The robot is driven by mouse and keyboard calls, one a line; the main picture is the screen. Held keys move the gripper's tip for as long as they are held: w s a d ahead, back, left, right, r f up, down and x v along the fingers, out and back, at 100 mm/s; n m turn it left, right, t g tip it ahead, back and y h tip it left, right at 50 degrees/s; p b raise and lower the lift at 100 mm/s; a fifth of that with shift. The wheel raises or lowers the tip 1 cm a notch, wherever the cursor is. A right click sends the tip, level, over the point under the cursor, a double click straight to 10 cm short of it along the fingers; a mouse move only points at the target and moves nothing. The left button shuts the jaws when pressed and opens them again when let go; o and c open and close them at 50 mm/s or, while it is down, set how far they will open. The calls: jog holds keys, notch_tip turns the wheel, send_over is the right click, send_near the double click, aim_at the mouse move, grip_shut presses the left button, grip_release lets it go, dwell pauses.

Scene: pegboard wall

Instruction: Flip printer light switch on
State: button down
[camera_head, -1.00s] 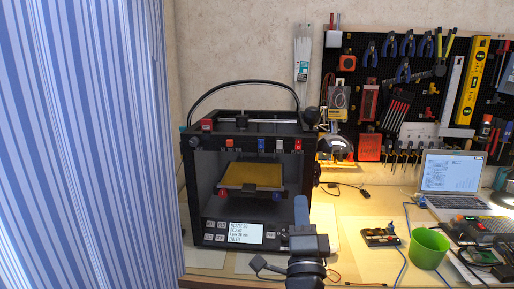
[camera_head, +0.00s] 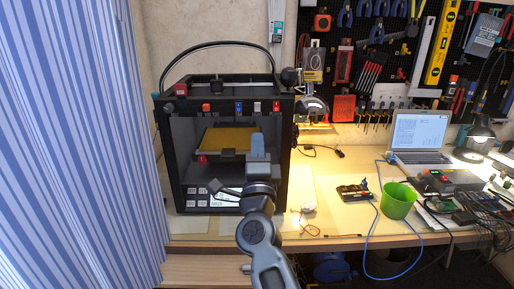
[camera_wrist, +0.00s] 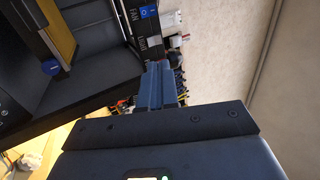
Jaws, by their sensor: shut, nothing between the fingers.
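The black 3D printer (camera_head: 165,150) stands at the left of the table, its open front facing me. Along its top front edge are an orange-red switch (camera_head: 206,107), a blue one (camera_head: 239,107), a white one (camera_head: 258,107) and a red one (camera_head: 276,107). In the wrist view the blue switch (camera_wrist: 145,12) is beside a "FAN" label, and the white switch (camera_wrist: 154,40) is beside a partly legible label. My gripper (camera_head: 257,138) is shut and empty, in front of the printer opening and below the white switch. Its fingertips (camera_wrist: 160,69) appear close to the white switch; contact cannot be told.
The yellow print bed (camera_head: 222,139) sits inside the printer. A striped curtain (camera_head: 70,150) hangs at the left. Right of the printer are a green cup (camera_head: 397,201), a laptop (camera_head: 420,133) and cables. A tool pegboard (camera_head: 400,60) covers the back wall.

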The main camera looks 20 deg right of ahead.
aim_at(257, 104)
jog(key=x, duration=1)
jog(key=shift+w+d+r, duration=0.1)
jog(key=shift+w, duration=0.1)
